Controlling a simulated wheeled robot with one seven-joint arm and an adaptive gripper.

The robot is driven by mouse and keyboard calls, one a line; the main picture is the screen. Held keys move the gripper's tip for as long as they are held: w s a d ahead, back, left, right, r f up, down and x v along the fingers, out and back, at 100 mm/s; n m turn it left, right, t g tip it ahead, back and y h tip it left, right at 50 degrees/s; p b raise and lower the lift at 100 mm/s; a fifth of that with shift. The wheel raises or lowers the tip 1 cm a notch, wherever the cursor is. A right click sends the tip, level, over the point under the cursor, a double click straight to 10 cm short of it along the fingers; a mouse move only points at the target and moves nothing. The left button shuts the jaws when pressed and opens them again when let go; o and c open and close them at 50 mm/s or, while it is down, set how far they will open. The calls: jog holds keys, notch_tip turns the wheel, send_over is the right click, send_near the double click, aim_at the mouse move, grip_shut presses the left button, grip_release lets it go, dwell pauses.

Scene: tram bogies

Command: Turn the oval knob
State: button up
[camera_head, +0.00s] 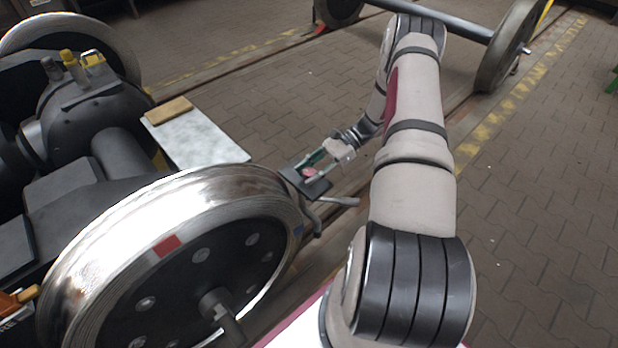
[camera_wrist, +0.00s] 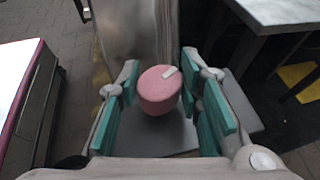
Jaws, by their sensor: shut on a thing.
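The oval knob (camera_wrist: 158,92) is pink, with a small whitish mark on its top near the edge. In the wrist view it sits above a grey plate (camera_wrist: 178,132), between the teal pads of my gripper (camera_wrist: 159,88). My gripper is shut on the knob; the pads stand on its left and right sides. In the head view the knob (camera_head: 309,172) is a small pink spot at my gripper (camera_head: 312,165), over a dark plate (camera_head: 293,180) beside the large wheel. The knob's lower side is hidden.
A large shiny wheel (camera_head: 190,192) with a red mark stands left of the knob. A light metal table (camera_head: 205,140) bearing a wooden block (camera_head: 168,110) is behind it. Dark bogie parts fill the left. Another wheelset (camera_head: 507,45) stands at the back. Paved floor on the right is clear.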

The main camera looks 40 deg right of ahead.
jog(key=n+g+b, duration=0.4)
jog(key=n+g, duration=0.2)
jog(key=g, duration=0.1)
jog(key=shift+f+n+g+h, duration=0.1)
jog(key=shift+n+g+h, duration=0.2)
jog(key=shift+h, duration=0.1)
jog(key=n+g+h+b, duration=0.1)
jog(key=n+g+h, duration=0.3)
jog(key=n+g, duration=0.1)
jog(key=shift+n+g, duration=0.4)
jog(key=shift+n, duration=0.2)
jog(key=n+g+h, duration=0.2)
jog(key=n+h, duration=0.2)
jog(key=h, duration=0.1)
jog(key=shift+r, duration=0.2)
jog(key=shift+n+g+h+p, duration=0.3)
jog(key=shift+n+h+p, duration=0.7)
jog(key=shift+n+h, duration=1.1)
jog(key=shift+f, duration=0.1)
jog(key=o, duration=1.2)
